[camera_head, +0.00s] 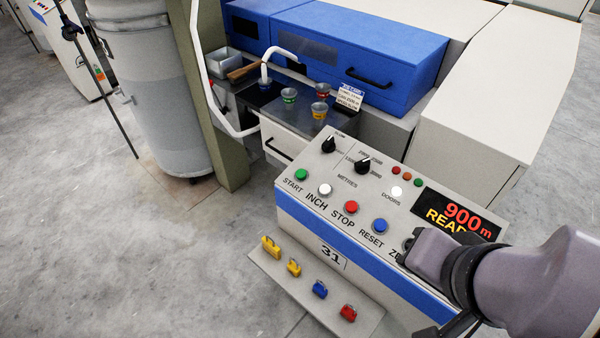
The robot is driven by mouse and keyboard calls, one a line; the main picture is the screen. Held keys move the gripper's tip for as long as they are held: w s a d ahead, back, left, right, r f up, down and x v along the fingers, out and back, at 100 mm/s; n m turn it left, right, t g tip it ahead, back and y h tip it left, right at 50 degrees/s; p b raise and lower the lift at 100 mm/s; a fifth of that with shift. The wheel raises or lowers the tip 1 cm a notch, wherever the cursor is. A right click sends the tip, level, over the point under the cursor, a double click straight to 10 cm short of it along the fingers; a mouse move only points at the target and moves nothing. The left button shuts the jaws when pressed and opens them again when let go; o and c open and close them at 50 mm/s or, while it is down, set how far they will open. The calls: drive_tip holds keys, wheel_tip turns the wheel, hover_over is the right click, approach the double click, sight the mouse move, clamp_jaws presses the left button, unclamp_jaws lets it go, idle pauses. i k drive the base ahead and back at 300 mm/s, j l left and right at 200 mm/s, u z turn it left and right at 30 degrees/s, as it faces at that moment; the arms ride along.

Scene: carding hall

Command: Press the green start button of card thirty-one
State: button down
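The control panel (290,192) of card 31 stands at centre right, with a "31" plate (333,257) on its front. The green START button (301,174) is at the left end of its button row and fully visible. White INCH (325,189), red STOP (351,207) and blue RESET (380,225) buttons follow to the right. My arm comes in from the right and covers the panel's right end, including part of the ZERO label. A dark part of my gripper (446,327) shows at the bottom edge, well right of the green button; its fingertips are not clear.
A sloping shelf (263,277) below the panel holds several yellow, blue and red padlock-like pieces. The display (459,216) reads 900 m and a partly hidden READY. Small cups and a bent white pipe (283,51) stand behind the panel. Open floor lies left.

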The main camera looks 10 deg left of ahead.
sight(301, 174)
drive_tip(key=j, duration=0.45)
drive_tip(key=i+j+u, duration=0.1)
drive_tip(key=j, duration=0.4)
drive_tip(key=i+j, duration=0.1)
drive_tip(key=j, duration=0.35)
drive_tip(key=i+j+u, duration=0.1)
drive_tip(key=j, duration=0.35)
